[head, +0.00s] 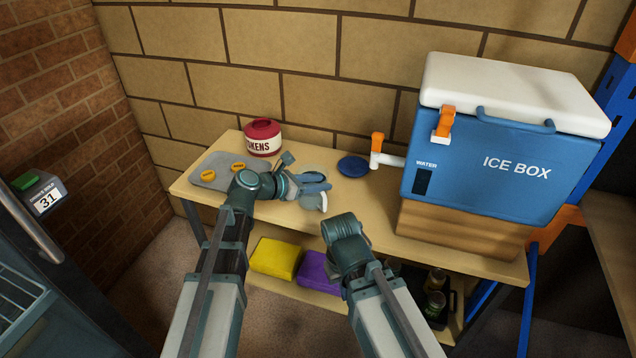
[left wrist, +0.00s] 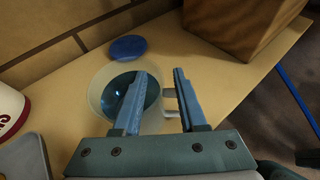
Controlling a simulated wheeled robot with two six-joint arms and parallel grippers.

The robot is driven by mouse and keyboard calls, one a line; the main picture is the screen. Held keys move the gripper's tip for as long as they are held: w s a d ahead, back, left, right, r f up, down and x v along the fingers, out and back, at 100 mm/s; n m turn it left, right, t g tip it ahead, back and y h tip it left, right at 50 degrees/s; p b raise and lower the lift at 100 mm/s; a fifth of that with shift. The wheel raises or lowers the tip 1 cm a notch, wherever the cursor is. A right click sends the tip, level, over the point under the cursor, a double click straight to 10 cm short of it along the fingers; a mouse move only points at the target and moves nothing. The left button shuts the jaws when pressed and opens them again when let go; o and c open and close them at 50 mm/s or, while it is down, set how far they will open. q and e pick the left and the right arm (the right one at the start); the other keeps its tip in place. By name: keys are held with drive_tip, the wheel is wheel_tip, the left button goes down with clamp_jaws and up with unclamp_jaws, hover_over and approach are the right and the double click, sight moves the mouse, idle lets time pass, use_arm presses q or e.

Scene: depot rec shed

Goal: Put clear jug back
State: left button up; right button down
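The clear jug (head: 311,202) stands on the wooden table, partly hidden by my left gripper (head: 318,183) in the head view. In the left wrist view the jug (left wrist: 100,88) is a pale see-through round with a dark, shiny bottom or contents. Its pale handle (left wrist: 172,112) lies between the two blue fingers of my left gripper (left wrist: 166,75). The fingers stand apart, with a gap beside the handle; I cannot tell whether one touches it. My right gripper (head: 346,235) is in front of the table edge, its fingers hidden.
A blue disc (head: 353,166) lies behind the jug. A blue ice box (head: 490,150) with an orange-handled tap (head: 378,148) stands on a wooden block at right. A red-lidded tin (head: 263,138) and grey tray (head: 208,178) with yellow discs are at left. Yellow and purple items sit below.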

use_arm(q)
drive_tip(key=shift+r, duration=0.1)
drive_tip(key=shift+s+a+r+p, duration=0.2)
drive_tip(key=shift+p, duration=0.1)
drive_tip(key=p+v, duration=0.4)
drive_tip(key=v, duration=0.6)
drive_tip(key=s+d+f+m+g+y, duration=0.3)
drive_tip(key=s+d+f+m+g, duration=0.2)
drive_tip(key=s+f+m, duration=0.5)
drive_tip(key=s+a+f+m+g+y, duration=0.2)
drive_tip(key=s+m+y, duration=0.7)
drive_tip(key=m, duration=0.9)
drive_tip(key=shift+f+m+g, duration=0.35)
drive_tip(key=shift+m+g, duration=0.05)
drive_tip(key=shift+g, duration=0.1)
drive_tip(key=shift+a, duration=0.1)
